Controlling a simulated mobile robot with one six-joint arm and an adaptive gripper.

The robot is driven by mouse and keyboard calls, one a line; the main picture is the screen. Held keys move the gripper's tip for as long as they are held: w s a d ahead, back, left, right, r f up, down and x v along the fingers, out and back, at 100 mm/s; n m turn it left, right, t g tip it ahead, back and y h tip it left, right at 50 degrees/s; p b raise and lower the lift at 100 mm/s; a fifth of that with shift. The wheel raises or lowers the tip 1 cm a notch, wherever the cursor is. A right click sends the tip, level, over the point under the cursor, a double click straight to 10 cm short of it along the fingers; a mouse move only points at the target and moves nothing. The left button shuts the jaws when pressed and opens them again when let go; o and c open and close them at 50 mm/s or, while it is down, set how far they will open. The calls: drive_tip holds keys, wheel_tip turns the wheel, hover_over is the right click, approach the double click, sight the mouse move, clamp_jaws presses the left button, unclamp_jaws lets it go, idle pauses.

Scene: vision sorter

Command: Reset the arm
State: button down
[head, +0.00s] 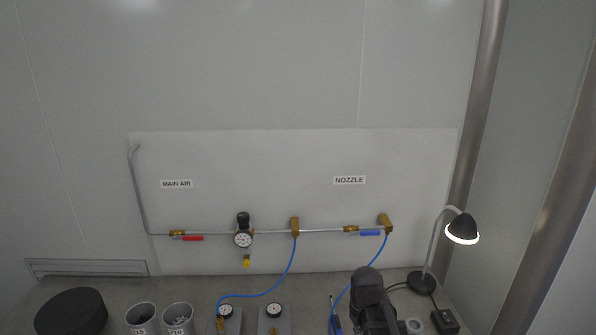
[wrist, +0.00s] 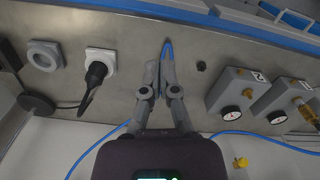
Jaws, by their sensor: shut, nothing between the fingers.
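My gripper (wrist: 165,48) shows in the middle of the wrist view, its two grey fingers meeting at the tips with nothing held. A blue piece (wrist: 168,50) shows right at the fingertips; I cannot tell what it belongs to, and the fingers partly hide it. My dark arm (head: 370,297) rises at the bottom of the head view, right of centre, over the grey worktop (head: 180,285). The fingers cannot be made out in the head view.
Gauge boxes (wrist: 236,92) stand right of my gripper; a white socket with a black plug (wrist: 97,70) and a grey ring (wrist: 43,56) are left. A lit lamp (head: 462,228), blue hoses (head: 290,265), cups (head: 142,316) and a black cylinder (head: 70,312) occupy the worktop.

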drive_tip(key=s+m, duration=0.3)
drive_tip(key=shift+d+f, duration=0.3)
drive_tip(key=shift+d, duration=0.05)
idle(0.3)
